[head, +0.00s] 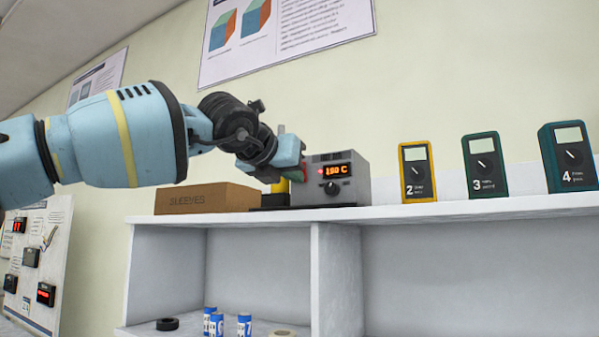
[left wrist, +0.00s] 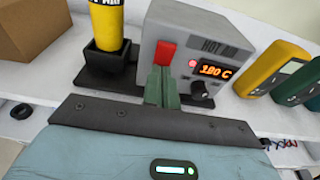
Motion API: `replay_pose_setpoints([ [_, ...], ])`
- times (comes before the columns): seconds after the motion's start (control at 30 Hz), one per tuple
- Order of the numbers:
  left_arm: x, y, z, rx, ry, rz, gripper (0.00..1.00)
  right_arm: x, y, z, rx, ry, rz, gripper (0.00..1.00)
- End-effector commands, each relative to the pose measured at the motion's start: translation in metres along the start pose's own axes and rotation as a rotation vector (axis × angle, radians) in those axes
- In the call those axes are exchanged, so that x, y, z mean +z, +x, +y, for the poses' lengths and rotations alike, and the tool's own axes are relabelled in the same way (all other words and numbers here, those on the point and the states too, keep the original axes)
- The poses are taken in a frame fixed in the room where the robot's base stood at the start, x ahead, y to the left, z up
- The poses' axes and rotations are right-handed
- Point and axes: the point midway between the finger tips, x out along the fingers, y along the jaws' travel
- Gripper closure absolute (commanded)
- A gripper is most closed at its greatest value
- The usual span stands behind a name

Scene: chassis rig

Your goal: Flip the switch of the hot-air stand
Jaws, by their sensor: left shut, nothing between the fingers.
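The hot-air stand (head: 345,174) is a grey box on top of the white shelf, with a lit orange display and a black knob. In the left wrist view the stand (left wrist: 205,32) shows a red switch (left wrist: 165,52) on its face, left of the display (left wrist: 211,71) and a small red light. My left gripper (left wrist: 160,80) is shut and empty, with its green fingertips just below the red switch; whether they touch it I cannot tell. In the head view the left gripper (head: 300,172) is at the stand's left side. My right gripper is not in view.
A yellow tool (left wrist: 106,22) stands in a black holder (left wrist: 104,60) left of the switch. A cardboard box (head: 207,198) lies farther left. Several numbered meters, one yellow (head: 417,171), stand to the right. Below are blue cans (head: 244,325) and tape rolls.

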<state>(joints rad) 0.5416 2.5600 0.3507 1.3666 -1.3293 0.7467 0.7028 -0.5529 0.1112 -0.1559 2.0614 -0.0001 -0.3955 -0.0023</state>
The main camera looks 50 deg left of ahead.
Motion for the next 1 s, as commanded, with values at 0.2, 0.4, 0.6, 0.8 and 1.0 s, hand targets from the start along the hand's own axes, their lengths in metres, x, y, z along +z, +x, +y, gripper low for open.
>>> replay_pose_setpoints([
  [0.2,-0.001,-0.018,0.0,-0.001,0.001,-0.001,1.0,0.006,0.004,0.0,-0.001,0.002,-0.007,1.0],
  [0.4,-0.001,-0.035,-0.001,-0.001,0.001,-0.001,1.0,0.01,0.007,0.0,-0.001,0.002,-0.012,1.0],
  [0.6,-0.001,-0.052,0.0,-0.001,0.001,-0.001,1.0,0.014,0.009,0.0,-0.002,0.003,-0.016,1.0],
  [0.8,0.0,-0.069,-0.001,-0.001,0.001,-0.001,1.0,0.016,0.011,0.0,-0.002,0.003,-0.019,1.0],
  [1.0,-0.001,-0.078,0.0,-0.001,0.0,0.001,1.0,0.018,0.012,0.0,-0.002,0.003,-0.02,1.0],
])
